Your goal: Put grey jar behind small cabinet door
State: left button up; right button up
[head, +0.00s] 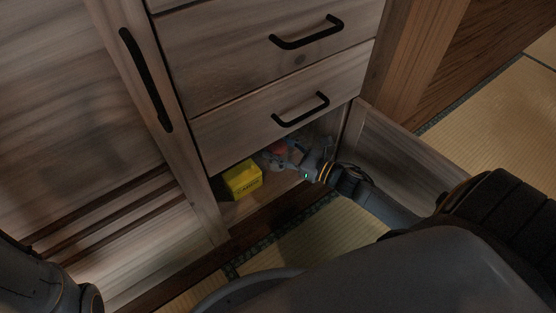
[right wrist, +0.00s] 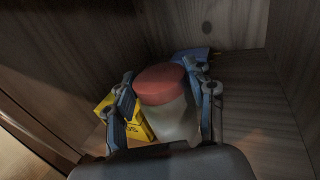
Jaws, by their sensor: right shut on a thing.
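The grey jar (right wrist: 176,120) has a red lid (right wrist: 160,84) and stands between the fingers of my right gripper (right wrist: 165,105) in the right wrist view. The gripper is shut on it, inside the low compartment of the cabinet. In the head view my right gripper (head: 285,155) reaches into this compartment, and the red lid (head: 279,147) shows by its fingers. The jar's base is hidden, so I cannot tell whether it touches the compartment floor. The small cabinet door (head: 400,165) is open, swung out to the right. My left gripper is not in view.
A yellow box (head: 243,180) stands at the left of the compartment, close beside the fingers in the right wrist view (right wrist: 138,128). A bluish thing (right wrist: 190,55) lies behind the jar. Two drawers with black handles (head: 301,109) are shut above. Compartment floor right of the jar is clear.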

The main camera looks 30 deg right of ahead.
jog(key=shift+w+d+f+b, duration=0.2)
jog(key=shift+w+f, duration=0.05)
jog(key=shift+f, duration=0.15)
jog(key=shift+w+d+f+b, duration=0.15)
jog(key=shift+w+f+b, duration=0.1)
jog(key=shift+f, duration=0.1)
jog(key=f+b, duration=0.1)
jog(key=f, duration=0.1)
jog(key=f+b, duration=0.1)
jog(key=shift+w+d+f, duration=0.15)
jog(key=shift+w+f, duration=0.05)
jog(key=shift+f, duration=0.15)
jog(key=shift+r, duration=0.15)
jog(key=o, duration=0.9)
jog(key=shift+f+b, duration=0.25)
jog(key=shift+b, duration=0.1)
jog(key=o, duration=0.5)
jog(key=shift+r, duration=0.1)
